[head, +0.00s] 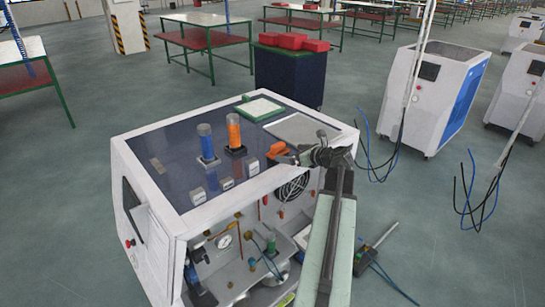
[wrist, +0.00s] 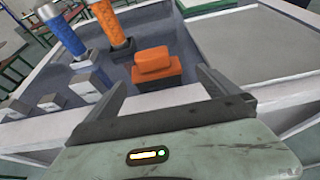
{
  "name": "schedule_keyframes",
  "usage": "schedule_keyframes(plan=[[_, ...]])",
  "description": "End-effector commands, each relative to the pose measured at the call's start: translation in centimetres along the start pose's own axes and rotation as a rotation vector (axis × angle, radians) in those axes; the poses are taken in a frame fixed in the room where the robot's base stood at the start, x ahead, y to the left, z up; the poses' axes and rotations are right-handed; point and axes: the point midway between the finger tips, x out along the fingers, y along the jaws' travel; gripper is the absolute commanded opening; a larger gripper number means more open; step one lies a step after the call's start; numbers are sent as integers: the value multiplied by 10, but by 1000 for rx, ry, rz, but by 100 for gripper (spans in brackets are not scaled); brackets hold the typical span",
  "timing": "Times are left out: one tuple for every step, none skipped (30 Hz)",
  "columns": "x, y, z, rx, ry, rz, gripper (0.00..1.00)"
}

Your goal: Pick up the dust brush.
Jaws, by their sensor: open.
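An orange block-shaped object (head: 277,151) with a raised top lies near the right front edge of the machine's dark top; it may be the dust brush, but no bristles show. In the wrist view the orange object (wrist: 154,66) is just beyond and between my fingertips. My gripper (wrist: 163,86) is open with nothing between its fingers. In the head view my gripper (head: 296,158) reaches over the machine's edge from the right, close beside the orange object, and its fingers are hard to make out.
Small grey blocks (head: 227,183) sit nearby. A grey panel (head: 300,130) lies behind. The machine's white rim (head: 255,187) runs along the front.

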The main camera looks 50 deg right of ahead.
Motion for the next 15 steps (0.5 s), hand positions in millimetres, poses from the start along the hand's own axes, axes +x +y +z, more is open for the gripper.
schedule_keyframes(plan=[[4, 1, 1, -2, 0, 3, 100], [8, 2, 0, -2, 0, 5, 100], [14, 3, 0, -3, 0, 6, 100], [20, 4, 0, -4, 0, 8, 100], [24, 5, 0, -4, 1, 9, 100], [29, 5, 1, -5, 1, 10, 100], [31, 6, 1, -5, 1, 11, 100], [32, 7, 2, -5, 1, 11, 100], [32, 8, 2, -6, 1, 11, 100], [33, 8, 2, -6, 1, 12, 100], [35, 9, 2, -6, 1, 12, 100], [39, 9, 1, -7, 1, 13, 100], [44, 10, 1, -7, 1, 14, 100], [48, 10, 0, -8, 1, 14, 100], [56, 11, -1, -8, 1, 14, 100]])
